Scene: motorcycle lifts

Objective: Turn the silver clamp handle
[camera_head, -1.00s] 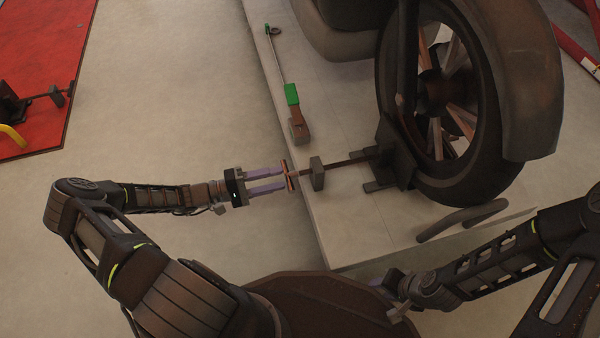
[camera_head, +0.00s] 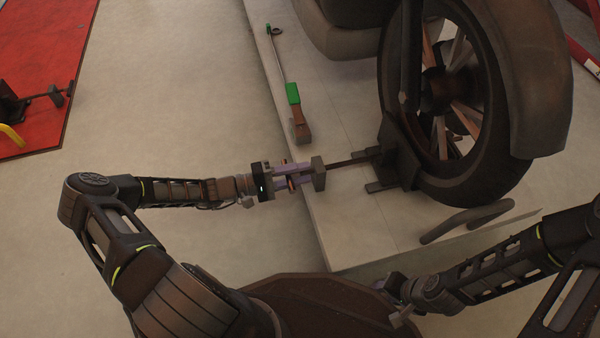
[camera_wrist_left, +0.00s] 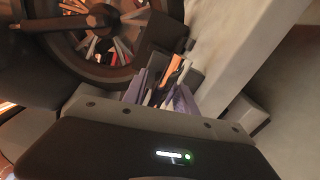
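The clamp handle (camera_head: 291,185) is a short thin crossbar at the outer end of the wheel clamp's screw rod (camera_head: 347,162). It looks silver with orange-brown tints. My left gripper (camera_head: 308,174) reaches it from the left, its two purple fingers spread apart around the handle's middle, fingertips near the dark block (camera_head: 319,174). In the left wrist view the handle (camera_wrist_left: 173,72) shows orange and pale between the separated fingers; contact is unclear. The dark wheel clamp (camera_head: 400,158) stands against the tyre. My right gripper (camera_head: 398,309) is low in the head view, its fingers unclear.
The motorcycle wheel (camera_head: 513,110) rises behind the clamp on the pale lift platform (camera_head: 345,235). A green-and-brown tool (camera_head: 293,95) lies on the platform behind my left gripper. A curved bar (camera_head: 467,221) is at the right.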

